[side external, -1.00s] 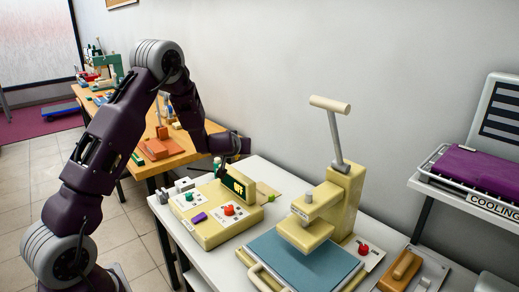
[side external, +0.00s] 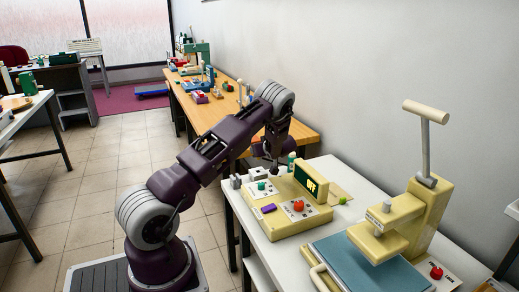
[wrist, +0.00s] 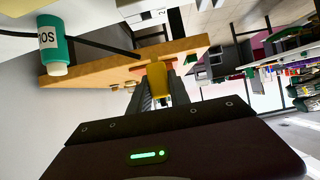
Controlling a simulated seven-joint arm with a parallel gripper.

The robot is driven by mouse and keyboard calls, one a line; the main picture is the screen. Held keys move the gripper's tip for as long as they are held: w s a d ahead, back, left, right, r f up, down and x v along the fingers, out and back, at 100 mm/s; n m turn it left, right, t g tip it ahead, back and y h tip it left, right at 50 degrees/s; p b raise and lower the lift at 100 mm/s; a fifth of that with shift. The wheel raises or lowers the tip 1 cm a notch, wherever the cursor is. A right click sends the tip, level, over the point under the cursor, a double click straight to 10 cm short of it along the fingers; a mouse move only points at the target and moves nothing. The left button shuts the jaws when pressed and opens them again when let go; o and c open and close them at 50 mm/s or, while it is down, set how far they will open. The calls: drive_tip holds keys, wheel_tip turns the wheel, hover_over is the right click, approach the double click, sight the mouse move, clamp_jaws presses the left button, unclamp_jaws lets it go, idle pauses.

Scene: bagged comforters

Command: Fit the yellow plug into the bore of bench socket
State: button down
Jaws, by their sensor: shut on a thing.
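My gripper (wrist: 157,78) is shut on the yellow plug (wrist: 158,88), which sits between the two dark fingers in the wrist view. In the side external view my gripper (side external: 272,167) is small and dark, behind the cream control box, and the plug cannot be made out there. I cannot pick out the bench socket or its bore in either view. Small grey blocks (side external: 235,182) stand at the left end of the white table, but I cannot tell what they are.
The cream control box (side external: 282,222) has a red knob and a display. A cream press (side external: 412,207) stands to its right. A green bottle (wrist: 56,45) shows upper left in the wrist view. The wooden bench (side external: 222,104) behind holds several small items.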

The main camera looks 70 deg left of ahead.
sight(258, 159)
drive_tip(key=shift+f, duration=2.35)
drive_tip(key=shift+f, duration=1)
drive_tip(key=c, duration=1.1)
unclamp_jaws()
drive_tip(key=shift+c, duration=0.2)
drive_tip(key=o, duration=0.7)
drive_tip(key=shift+c, duration=0.2)
drive_tip(key=shift+r, duration=0.1)
drive_tip(key=d+r, duration=0.4)
drive_tip(key=shift+d, duration=0.2)
